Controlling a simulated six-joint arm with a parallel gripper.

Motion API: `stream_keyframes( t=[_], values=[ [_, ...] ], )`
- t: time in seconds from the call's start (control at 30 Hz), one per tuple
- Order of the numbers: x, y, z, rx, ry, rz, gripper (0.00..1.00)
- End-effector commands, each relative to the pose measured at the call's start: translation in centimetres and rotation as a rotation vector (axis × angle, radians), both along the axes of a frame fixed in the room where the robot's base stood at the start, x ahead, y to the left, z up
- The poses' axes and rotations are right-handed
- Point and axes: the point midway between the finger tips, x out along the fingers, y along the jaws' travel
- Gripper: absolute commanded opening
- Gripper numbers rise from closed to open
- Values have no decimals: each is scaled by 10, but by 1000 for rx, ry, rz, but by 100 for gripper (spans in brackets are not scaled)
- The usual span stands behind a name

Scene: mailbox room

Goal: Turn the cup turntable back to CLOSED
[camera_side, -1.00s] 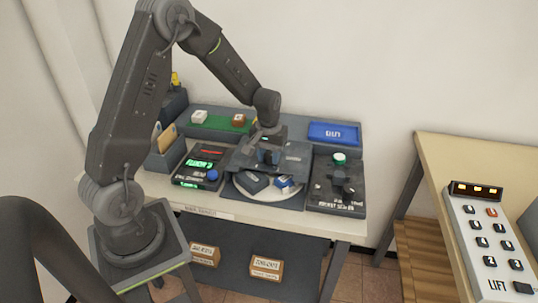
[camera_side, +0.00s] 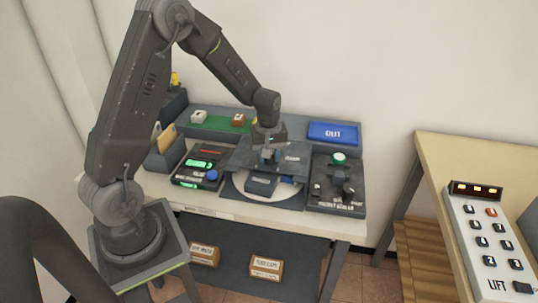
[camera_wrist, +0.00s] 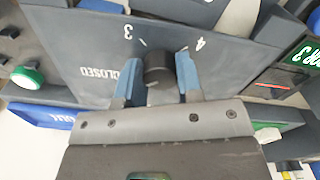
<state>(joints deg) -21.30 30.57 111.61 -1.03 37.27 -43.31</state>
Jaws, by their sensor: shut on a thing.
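The cup turntable unit is a dark grey housing (camera_side: 292,157) with a pale round disc (camera_side: 238,186) under its front. A dark block (camera_side: 262,186) sits on the disc at the opening, and a bit of blue (camera_side: 287,179) shows to its right. The wrist view shows the housing's top plate (camera_wrist: 215,60) with the marks 3, 4 and CLOSED. My gripper (camera_side: 268,154) is over the plate. In the wrist view its two blue fingers (camera_wrist: 158,78) are shut on a dark round knob (camera_wrist: 157,66). The knob's pointer is not clear.
A panel with green lit displays and a blue button (camera_side: 213,175) stands left of the turntable. A blue OUT tray (camera_side: 334,132) and green strip (camera_side: 218,123) are behind. A LIFT keypad (camera_side: 490,240) is far right.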

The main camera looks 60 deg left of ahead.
Motion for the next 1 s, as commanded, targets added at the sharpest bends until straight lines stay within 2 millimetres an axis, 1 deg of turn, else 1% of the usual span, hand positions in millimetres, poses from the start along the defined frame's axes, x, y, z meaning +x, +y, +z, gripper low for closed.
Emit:
stream_keyframes(
  t=[0.4,0.97,1.0],
  values=[
    [1,0,1,2,-5,101,0],
    [1,1,1,2,-5,115,0],
    [1,1,1,2,-5,115,36]
  ],
)
